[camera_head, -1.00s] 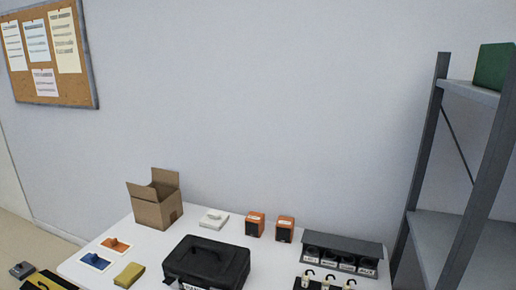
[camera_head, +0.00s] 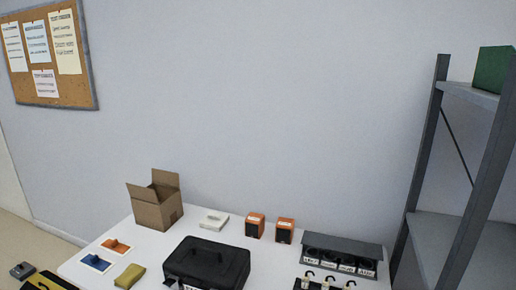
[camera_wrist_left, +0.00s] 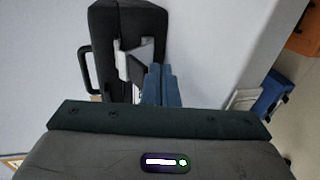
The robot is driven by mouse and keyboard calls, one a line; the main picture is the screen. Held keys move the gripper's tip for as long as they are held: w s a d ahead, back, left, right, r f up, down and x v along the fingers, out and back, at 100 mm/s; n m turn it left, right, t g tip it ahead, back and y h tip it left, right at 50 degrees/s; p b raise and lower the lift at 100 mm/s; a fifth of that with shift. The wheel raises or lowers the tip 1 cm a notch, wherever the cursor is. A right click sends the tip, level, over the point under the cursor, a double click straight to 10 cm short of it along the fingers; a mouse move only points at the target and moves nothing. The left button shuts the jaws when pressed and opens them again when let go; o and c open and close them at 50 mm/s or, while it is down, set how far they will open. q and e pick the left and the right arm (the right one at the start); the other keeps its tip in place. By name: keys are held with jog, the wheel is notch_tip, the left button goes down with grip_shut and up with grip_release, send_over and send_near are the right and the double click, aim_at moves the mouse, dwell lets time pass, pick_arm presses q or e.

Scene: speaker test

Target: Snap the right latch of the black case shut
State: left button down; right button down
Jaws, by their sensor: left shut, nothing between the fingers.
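The black case (camera_head: 207,262) lies closed on the white table in the head view, its handle on top and a white label at its front edge, cut by the frame. In the left wrist view the case (camera_wrist_left: 128,18) stands at the top, with its handle (camera_wrist_left: 85,70) at the left. A grey-white part (camera_wrist_left: 133,60), perhaps a latch, shows on its near side. My left gripper (camera_wrist_left: 159,70) is shut and empty, its blue-grey fingertips close beside that part; I cannot tell whether they touch. My right gripper is in neither view. The right latch cannot be made out clearly.
On the table (camera_head: 140,240) stand an open cardboard box (camera_head: 155,212), a white device (camera_head: 214,219), two orange-black speakers (camera_head: 255,225) and a dark rack (camera_head: 342,246). A yellow cloth-like item (camera_head: 130,275) lies left of the case. A grey shelf (camera_head: 448,235) stands at the right.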

pick_arm(q)
jog(key=s+a, duration=0.2)
jog(key=s, duration=0.4)
jog(key=shift+s+p, duration=0.3)
jog(key=shift+s, duration=0.05)
dwell(0.5)
